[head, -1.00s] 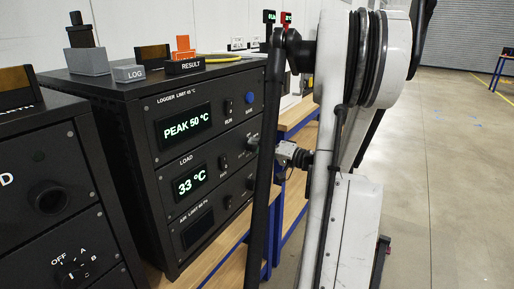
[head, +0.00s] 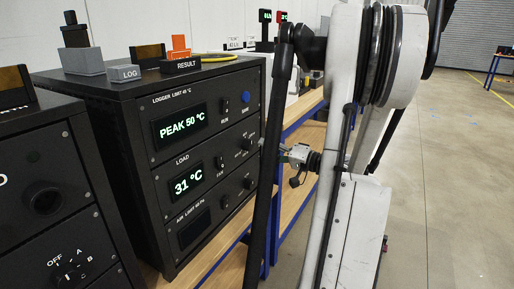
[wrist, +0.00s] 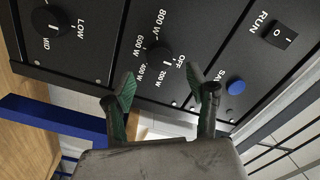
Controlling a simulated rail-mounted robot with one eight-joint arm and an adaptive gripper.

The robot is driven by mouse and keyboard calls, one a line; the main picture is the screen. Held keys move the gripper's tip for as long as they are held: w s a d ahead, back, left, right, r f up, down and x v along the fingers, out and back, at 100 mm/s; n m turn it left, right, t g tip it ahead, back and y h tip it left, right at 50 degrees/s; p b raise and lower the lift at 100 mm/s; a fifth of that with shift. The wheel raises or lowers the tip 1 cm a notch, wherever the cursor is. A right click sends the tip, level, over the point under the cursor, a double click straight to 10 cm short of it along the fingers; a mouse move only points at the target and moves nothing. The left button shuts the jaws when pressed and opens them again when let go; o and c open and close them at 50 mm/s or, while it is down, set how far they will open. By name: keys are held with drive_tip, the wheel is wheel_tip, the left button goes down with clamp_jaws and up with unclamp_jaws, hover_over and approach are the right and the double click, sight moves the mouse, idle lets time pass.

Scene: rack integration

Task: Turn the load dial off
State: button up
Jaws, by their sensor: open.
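The load dial (wrist: 158,54) is a black knob on the dark panel in the wrist view, with OFF and several watt marks around it. I cannot clearly tell which mark it points to. In the head view the load dial (head: 247,143) is small, to the right of the LOAD display (head: 188,185), which reads 31 °C. My gripper (wrist: 166,92) is open and empty, its dark green fingers spread below the dial in the wrist picture and not around it. In the head view my wrist (head: 299,157) is right of the rack, and the fingers are not clear.
In the wrist view a RUN rocker switch (wrist: 278,33) and a blue SAVE button (wrist: 236,87) are right of the dial. A LOW/MID knob (wrist: 55,22) is on the left. A blue bench frame (wrist: 55,120) crosses the lower left. The logger display (head: 180,128) reads PEAK 50 °C.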

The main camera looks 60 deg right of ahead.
drive_tip(key=s, duration=0.6)
drive_tip(key=shift+s, duration=0.2)
drive_tip(key=shift+d, duration=0.1)
